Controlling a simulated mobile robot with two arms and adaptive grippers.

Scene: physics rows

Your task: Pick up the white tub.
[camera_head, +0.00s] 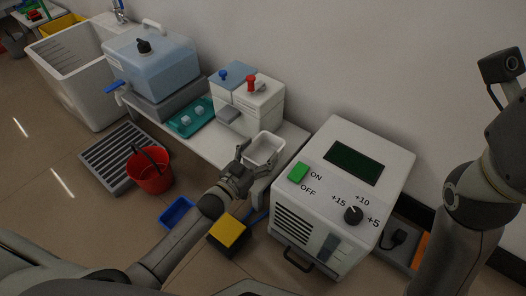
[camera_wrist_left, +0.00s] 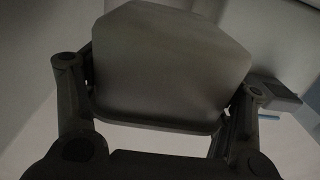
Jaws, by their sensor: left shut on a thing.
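The white tub (camera_head: 265,147) is a small, open, rectangular container near the front right end of the white bench in the head view. My left gripper (camera_head: 257,165) is shut on it, with a finger on each side. In the left wrist view, the tub (camera_wrist_left: 172,62) fills the middle in shadow, between the two fingers of the left gripper (camera_wrist_left: 160,105). I cannot tell whether the tub rests on the bench or is lifted. My right arm shows at the right edge of the head view, but its gripper fingers are not visible.
A white machine (camera_head: 318,215) with a dial and green switch stands close right of the tub. Two small boxes with blue and red knobs (camera_head: 258,100) stand behind it. A teal tray (camera_head: 192,119) and a water tank (camera_head: 160,70) are further left. A red bucket (camera_head: 148,178) is on the floor.

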